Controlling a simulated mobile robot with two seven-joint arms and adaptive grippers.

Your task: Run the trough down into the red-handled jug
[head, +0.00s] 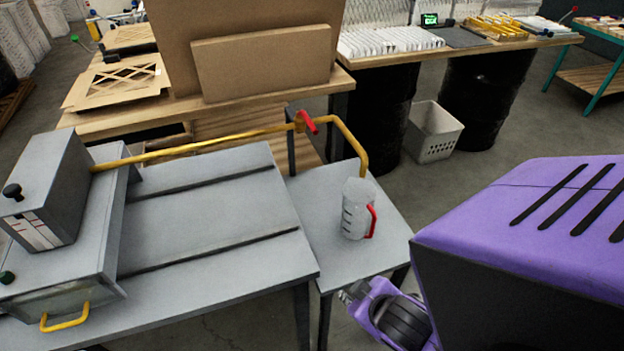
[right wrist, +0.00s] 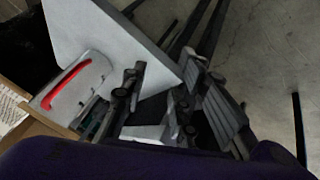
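The clear, graduated jug (head: 355,212) with a red handle stands upright on a small grey side table (head: 325,235), under the down-bent end of a yellow pipe (head: 215,143). Its red handle also shows in the right wrist view (right wrist: 74,88). A red lever (head: 308,122) sits on the pipe. The pipe runs from a grey machine at left, whose tank (head: 60,302), seemingly the trough, has a yellow handle. Liquid in the jug cannot be made out. My right gripper (right wrist: 165,80) is open and empty, apart from the jug. My left gripper is out of view.
A wooden workbench (head: 180,112) with cardboard panels stands behind the machine. A white perforated bin (head: 434,132) and black drums (head: 485,95) stand on the floor beyond. My purple arm fills the lower right. Floor between is clear.

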